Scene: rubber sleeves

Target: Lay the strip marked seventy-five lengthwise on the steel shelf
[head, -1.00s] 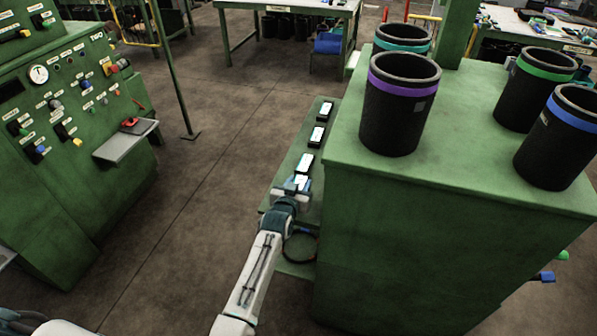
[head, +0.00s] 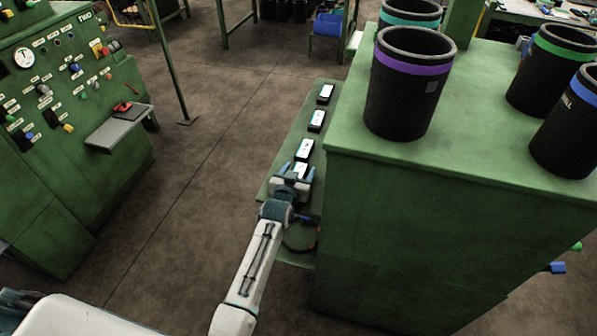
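Several dark strips with pale labels lie in a row on a narrow green ledge beside the green cabinet: a far one (head: 325,94), a second (head: 317,120), a third (head: 305,149) and the nearest (head: 300,169). Their labels are too small to read, so I cannot tell which is marked seventy-five. My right gripper is not in view.
The green cabinet (head: 420,210) rises right of the ledge (head: 279,178), with black banded sleeves (head: 405,95) on top. The control panel (head: 55,100) stands at left beside a green post (head: 170,65). Open floor (head: 190,215) lies between panel and ledge.

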